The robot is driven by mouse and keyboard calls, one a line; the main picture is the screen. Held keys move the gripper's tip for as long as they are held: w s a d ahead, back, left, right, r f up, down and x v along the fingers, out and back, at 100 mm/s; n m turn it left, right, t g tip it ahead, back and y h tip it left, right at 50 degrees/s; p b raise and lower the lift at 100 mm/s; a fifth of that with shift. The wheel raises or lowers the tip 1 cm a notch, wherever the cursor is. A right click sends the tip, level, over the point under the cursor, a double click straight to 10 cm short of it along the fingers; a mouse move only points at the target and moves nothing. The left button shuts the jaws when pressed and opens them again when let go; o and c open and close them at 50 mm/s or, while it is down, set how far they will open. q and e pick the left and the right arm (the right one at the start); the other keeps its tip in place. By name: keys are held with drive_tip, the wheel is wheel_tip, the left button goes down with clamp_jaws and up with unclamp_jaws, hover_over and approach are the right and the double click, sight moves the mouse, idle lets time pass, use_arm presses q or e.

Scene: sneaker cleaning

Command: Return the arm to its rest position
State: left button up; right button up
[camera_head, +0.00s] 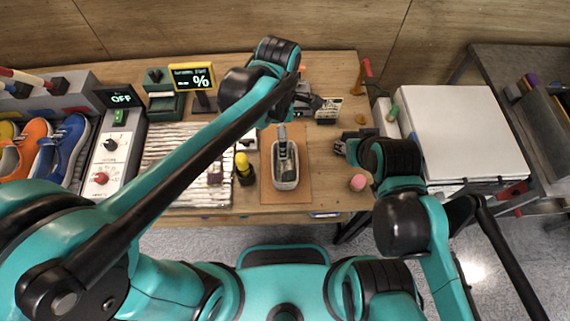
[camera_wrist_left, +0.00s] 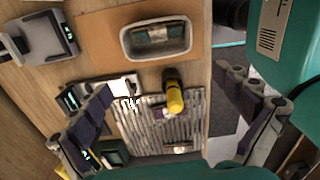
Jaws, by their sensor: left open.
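My left arm reaches in from the left across the table. Its gripper (camera_head: 312,101) is over the back middle of the table, partly hidden behind the arm's own wrist. In the left wrist view its two fingers (camera_wrist_left: 168,90) are spread wide apart with nothing held between them. My right gripper (camera_head: 342,148) is at the right part of the table, small and dark. I cannot tell whether its fingers are apart. A grey-white tub (camera_head: 286,184) with a dark and green item inside sits on a brown mat (camera_head: 268,197); the tub (camera_wrist_left: 128,43) also shows in the left wrist view.
A ribbed grey mat (camera_head: 175,150) and a yellow-black bottle (camera_head: 245,168) are left of the tub. Sneakers (camera_head: 70,142) and a control box (camera_head: 110,155) stand farther left. A display (camera_head: 192,77) stands behind. A pink ball (camera_head: 357,182) lies right; a white-topped stand (camera_head: 455,130) is beyond.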

use_arm(q)
drive_tip(key=shift+r, duration=1.65)
drive_tip(key=a+f+m+t+b, duration=0.1)
drive_tip(key=a+m, duration=0.2)
drive_tip(key=s+a+m+t+b, duration=0.1)
drive_tip(key=a+m, duration=0.2)
drive_tip(key=a, duration=0.1)
drive_tip(key=s+a+f+m+t+b, duration=0.1)
drive_tip(key=a+m, duration=0.2)
drive_tip(key=shift+s+a+f+t+h, duration=0.15)
drive_tip(key=shift+a+f+t+h, duration=0.15)
drive_tip(key=shift+a+f+h, duration=0.1)
drive_tip(key=s+a+f+m+t+b, duration=0.2)
drive_tip(key=s+a+f+m+t, duration=0.1)
drive_tip(key=a+m, duration=0.4)
drive_tip(key=m, duration=0.2)
drive_tip(key=shift+a+f+m+t+y, duration=0.3)
drive_tip(key=shift+f+y, duration=0.05)
drive_tip(key=shift+y, duration=0.05)
